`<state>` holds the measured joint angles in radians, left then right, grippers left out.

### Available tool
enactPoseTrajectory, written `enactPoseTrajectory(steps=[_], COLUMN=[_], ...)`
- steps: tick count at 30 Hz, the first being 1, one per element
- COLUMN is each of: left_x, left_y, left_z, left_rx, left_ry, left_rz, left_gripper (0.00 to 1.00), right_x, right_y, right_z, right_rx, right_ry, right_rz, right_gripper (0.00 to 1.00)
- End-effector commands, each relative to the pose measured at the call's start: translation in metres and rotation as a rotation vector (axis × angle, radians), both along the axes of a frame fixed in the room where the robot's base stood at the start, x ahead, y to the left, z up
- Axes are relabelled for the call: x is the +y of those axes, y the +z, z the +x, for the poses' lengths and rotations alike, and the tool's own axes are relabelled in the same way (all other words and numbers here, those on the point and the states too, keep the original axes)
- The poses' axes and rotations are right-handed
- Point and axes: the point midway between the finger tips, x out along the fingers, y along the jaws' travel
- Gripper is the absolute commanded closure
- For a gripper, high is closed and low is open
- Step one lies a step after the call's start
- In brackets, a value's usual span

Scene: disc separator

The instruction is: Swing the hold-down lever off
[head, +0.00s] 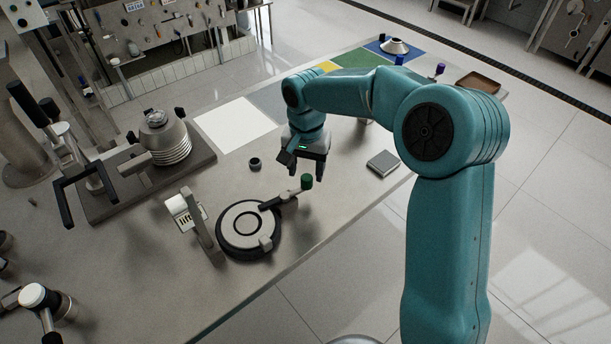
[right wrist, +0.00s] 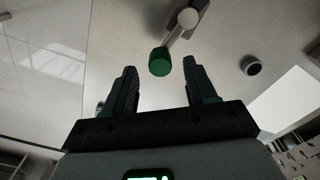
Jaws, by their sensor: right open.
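The hold-down lever (head: 286,198) is a grey bar with a dark inner part and a green knob (head: 306,181) at its outer end. Its inner end lies over the round grey disc unit (head: 247,229) with a black rim. My right gripper (head: 306,170) is open and empty, pointing down just above the green knob. In the right wrist view, the green knob (right wrist: 159,62) shows beyond the fingertips, centred between the two fingers, with no contact visible. The lever's bar runs away behind it to a pale round end (right wrist: 188,17). My left gripper is not in view.
A white block with printed letters (head: 184,214) and an upright post stand left of the disc unit. A small dark ring (head: 255,163) and a grey square block (head: 382,163) lie nearby. A separator bowl (head: 165,137) stands on a dark base at left. The front table edge is close.

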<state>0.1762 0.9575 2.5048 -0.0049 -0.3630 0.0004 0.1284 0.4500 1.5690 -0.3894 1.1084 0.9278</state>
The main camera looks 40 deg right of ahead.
Motion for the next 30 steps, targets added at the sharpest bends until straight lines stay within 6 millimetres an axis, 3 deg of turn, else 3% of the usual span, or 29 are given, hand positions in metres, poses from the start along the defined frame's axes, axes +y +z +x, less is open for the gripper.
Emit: enactPoseTrajectory(steps=[6,17,22,23,30], left_x=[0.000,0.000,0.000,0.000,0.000], left_y=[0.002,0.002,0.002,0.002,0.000], left_z=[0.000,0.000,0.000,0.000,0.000], left_rx=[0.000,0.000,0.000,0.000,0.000], left_ry=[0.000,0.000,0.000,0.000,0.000], left_rz=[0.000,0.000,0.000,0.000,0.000], left_gripper=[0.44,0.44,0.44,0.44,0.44], right_x=[-0.001,-0.002,-0.002,-0.002,-0.001], right_y=[-0.029,-0.036,-0.036,-0.036,-0.036], right_z=[0.002,0.004,0.004,0.004,0.003], right_rx=[0.001,-0.001,-0.001,-0.001,-0.001], right_ry=[0.001,0.001,0.001,0.001,-0.009], right_rz=[-0.001,-0.001,-0.001,-0.001,0.000], right_gripper=[0.44,0.44,0.96,1.00,1.00])
